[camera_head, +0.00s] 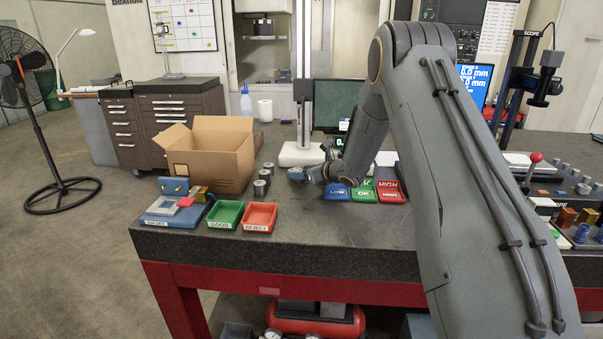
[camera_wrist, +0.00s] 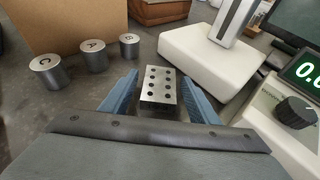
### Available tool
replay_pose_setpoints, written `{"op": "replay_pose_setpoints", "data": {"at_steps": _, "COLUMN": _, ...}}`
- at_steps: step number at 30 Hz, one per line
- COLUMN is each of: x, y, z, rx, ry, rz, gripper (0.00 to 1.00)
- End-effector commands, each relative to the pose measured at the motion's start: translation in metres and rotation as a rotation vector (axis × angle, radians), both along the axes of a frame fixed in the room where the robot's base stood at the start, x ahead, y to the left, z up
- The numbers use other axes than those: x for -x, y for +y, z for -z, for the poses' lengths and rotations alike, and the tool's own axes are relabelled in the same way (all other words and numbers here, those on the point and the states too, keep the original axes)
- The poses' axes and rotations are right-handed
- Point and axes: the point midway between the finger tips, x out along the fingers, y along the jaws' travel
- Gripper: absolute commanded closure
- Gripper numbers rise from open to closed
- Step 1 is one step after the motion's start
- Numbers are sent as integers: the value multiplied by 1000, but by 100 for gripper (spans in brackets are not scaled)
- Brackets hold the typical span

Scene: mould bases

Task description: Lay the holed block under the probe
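The holed block (camera_wrist: 158,88) is a grey metal block with two rows of round dark holes in its top. In the wrist view it is between the two blue fingers of my gripper (camera_wrist: 159,80). The fingers look open, with a narrow gap on each side of the block. In the head view my gripper (camera_head: 303,174) is low over the bench, and I cannot make out the block there. The probe stand has a white base (camera_wrist: 205,58) and a pale column (camera_wrist: 232,18), just beyond and right of the block. The probe tip is not clearly visible.
Cylinders marked A (camera_wrist: 93,55), B (camera_wrist: 130,46) and C (camera_wrist: 47,72) stand left of the block, near a cardboard box (camera_head: 212,150). A readout with a knob (camera_wrist: 295,110) is at right. Green (camera_head: 225,214) and red (camera_head: 260,217) trays lie at the bench front.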

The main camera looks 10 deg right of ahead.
Motion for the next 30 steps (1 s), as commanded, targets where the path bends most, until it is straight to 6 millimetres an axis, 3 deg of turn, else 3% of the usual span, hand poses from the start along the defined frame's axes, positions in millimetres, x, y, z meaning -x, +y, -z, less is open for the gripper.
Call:
{"op": "replay_pose_setpoints", "data": {"at_steps": 14, "x": 5, "y": -4, "z": -6, "rx": 0, "ry": -1, "rz": 2, "gripper": 42}}
{"op": "replay_pose_setpoints", "data": {"at_steps": 30, "x": 79, "y": -41, "z": -39, "rx": 0, "ry": -2, "rz": 3, "gripper": 42}}
